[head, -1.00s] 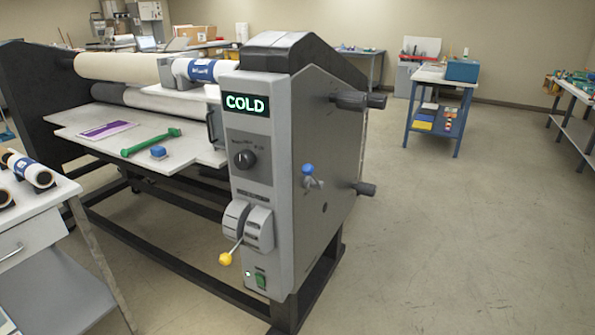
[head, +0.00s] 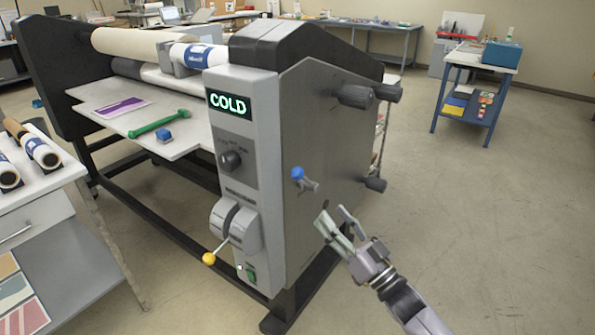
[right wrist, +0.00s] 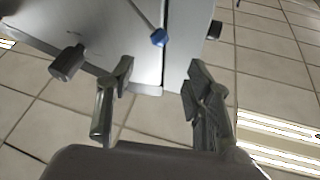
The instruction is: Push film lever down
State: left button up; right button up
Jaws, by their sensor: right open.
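The laminator (head: 315,130) has a grey side panel with a short lever ending in a blue knob (head: 297,173). A second lever with a yellow ball (head: 209,259) sticks out low on its front, pointing down and left. I cannot tell from the pictures which one is the film lever. My right gripper (head: 334,215) is open and empty, below and right of the blue knob and apart from it. In the right wrist view the open fingers (right wrist: 160,75) point toward the panel, with the blue knob (right wrist: 158,38) beyond them. My left gripper is not in view.
Dark round knobs (head: 355,96) stick out of the side panel above and right of the blue lever. A lit display (head: 229,104) reads COLD. A white table with rolls (head: 40,150) stands at left. The floor (head: 470,220) at right is clear.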

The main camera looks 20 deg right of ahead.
aim_at(301, 177)
jog(key=p+x, duration=0.3)
jog(key=x, duration=1)
jog(key=shift+w+r, duration=0.1)
jog(key=shift+w, duration=0.15)
jog(key=shift+w+a+r, duration=0.2)
jog(key=shift+w+a, duration=0.1)
jog(key=shift+w, duration=0.2)
jog(key=shift+c, duration=0.2)
grip_shut()
jog(key=shift+f, duration=0.1)
